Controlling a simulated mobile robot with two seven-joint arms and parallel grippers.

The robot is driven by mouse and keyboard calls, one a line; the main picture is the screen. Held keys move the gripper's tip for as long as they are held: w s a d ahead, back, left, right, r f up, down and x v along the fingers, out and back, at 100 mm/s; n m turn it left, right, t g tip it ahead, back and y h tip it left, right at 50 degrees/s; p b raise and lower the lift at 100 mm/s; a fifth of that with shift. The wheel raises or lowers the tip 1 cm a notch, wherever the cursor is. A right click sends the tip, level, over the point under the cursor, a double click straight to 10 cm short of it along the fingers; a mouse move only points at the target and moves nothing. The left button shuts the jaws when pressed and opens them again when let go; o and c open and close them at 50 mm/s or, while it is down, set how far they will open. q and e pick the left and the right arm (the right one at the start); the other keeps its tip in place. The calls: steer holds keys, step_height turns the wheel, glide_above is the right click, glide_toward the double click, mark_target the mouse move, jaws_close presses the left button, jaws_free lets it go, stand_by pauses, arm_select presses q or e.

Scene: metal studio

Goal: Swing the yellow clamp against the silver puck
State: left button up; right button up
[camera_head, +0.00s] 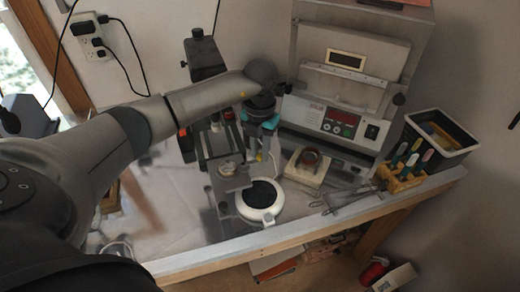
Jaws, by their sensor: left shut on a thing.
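My left arm reaches in from the left, and its wrist and left gripper (262,139) hang over the bench behind the white round plate. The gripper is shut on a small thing. A small yellowish piece shows at its tips, which I take for the yellow clamp (259,155); it is tiny and partly hidden by the gripper. A small silver round piece, seemingly the silver puck (228,168), sits on a grey block just left of and below the gripper. I cannot tell whether clamp and puck touch. My right gripper is not in view.
A white round plate with a dark top (260,198) stands near the front edge. A grey furnace-like machine (345,85) is behind right. A ring on a pale block (308,166), tongs (350,197), a tool rack (402,177) and a black bin (441,137) lie to the right.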

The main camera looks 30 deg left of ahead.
arm_select(q)
jaws_close()
steer(key=m, duration=0.2)
steer(key=shift+s+d+m+b, duration=0.3)
steer(key=shift+s+m, duration=0.05)
steer(key=shift+m, duration=0.05)
steer(key=m, duration=0.1)
steer(key=s+m+b, duration=0.1)
steer(key=m, duration=0.1)
steer(key=shift+s+d+m, duration=0.15)
steer(key=shift+d+m, duration=0.15)
steer(key=shift+d, duration=0.05)
steer(key=shift+s+d+m+b, duration=0.1)
steer(key=shift+s+m+b, duration=0.25)
steer(key=shift+m, duration=0.5)
steer(key=shift+s+a+m+b, duration=0.1)
steer(key=shift+s+m+b, duration=0.2)
steer(key=shift+m, duration=0.6)
steer(key=shift+s+d+m+b, duration=0.1)
steer(key=shift+s+m+b, duration=0.25)
steer(key=shift+m, duration=0.5)
steer(key=o, duration=0.8)
jaws_free()
steer(key=shift+o, duration=0.2)
steer(key=shift+s, duration=0.1)
steer(key=shift+r, duration=0.1)
